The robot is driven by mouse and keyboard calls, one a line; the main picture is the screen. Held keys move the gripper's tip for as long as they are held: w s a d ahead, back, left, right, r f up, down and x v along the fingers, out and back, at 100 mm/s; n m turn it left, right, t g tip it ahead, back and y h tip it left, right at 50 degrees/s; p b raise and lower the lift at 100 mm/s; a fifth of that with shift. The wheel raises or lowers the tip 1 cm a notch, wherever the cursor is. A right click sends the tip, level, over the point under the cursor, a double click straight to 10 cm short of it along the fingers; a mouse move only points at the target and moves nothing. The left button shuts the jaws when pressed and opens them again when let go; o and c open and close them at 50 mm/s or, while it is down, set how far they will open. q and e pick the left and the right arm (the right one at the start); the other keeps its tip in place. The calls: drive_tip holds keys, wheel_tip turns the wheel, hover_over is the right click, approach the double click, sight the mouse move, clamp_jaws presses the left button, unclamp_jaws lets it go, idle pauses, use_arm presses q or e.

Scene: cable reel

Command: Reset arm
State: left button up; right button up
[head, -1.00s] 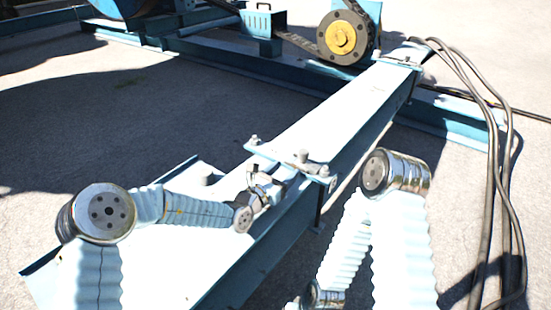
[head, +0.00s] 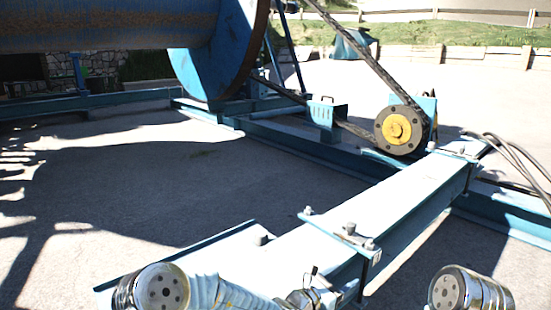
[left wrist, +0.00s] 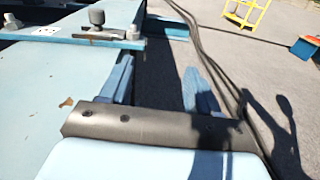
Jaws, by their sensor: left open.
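My left arm comes in along the bottom edge in the head view. Its wrist and left gripper (head: 308,296) are low over the near part of the blue steel beam (head: 400,215), partly cut off by the picture edge. In the left wrist view the two blue fingers of my left gripper (left wrist: 158,75) stand wide apart with nothing between them. They point past the side of the beam (left wrist: 60,100), over the ground. Only a round joint of my right arm (head: 468,290) shows at bottom right; its gripper is out of the picture.
A yellow hub (head: 398,129) with a chain drive stands at the beam's far end. A large blue reel (head: 215,62) is at back left. Black cables (head: 515,160) hang at right. Bolts and a clamp plate (head: 342,236) stick up from the beam. Open paving lies left.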

use_arm(q)
drive_tip(key=s+a+f+m+g+y+p, duration=0.1)
drive_tip(key=s+a+f+m+g+y, duration=0.1)
drive_tip(key=s+a+f+m+g, duration=0.55)
drive_tip(key=s+a+f+m+g+y, duration=0.3)
drive_tip(key=s+f+m, duration=0.1)
drive_tip(key=s+f, duration=0.65)
drive_tip(key=s+a+f+m+y, duration=0.1)
drive_tip(key=s+a+f+m, duration=0.1)
drive_tip(key=s+a+m, duration=0.2)
drive_tip(key=s+a+f+m+y+p, duration=0.1)
drive_tip(key=s+a+f+m+y, duration=0.1)
drive_tip(key=a, duration=0.6)
drive_tip(key=s+a+f+m+y, duration=0.1)
drive_tip(key=s+a+f+m, duration=0.2)
drive_tip(key=s+a+m, duration=0.2)
drive_tip(key=shift+s+a+f+m+t+y+p, duration=0.25)
drive_tip(key=shift+s+a+m+t+y+p, duration=0.25)
drive_tip(key=shift+a, duration=0.6)
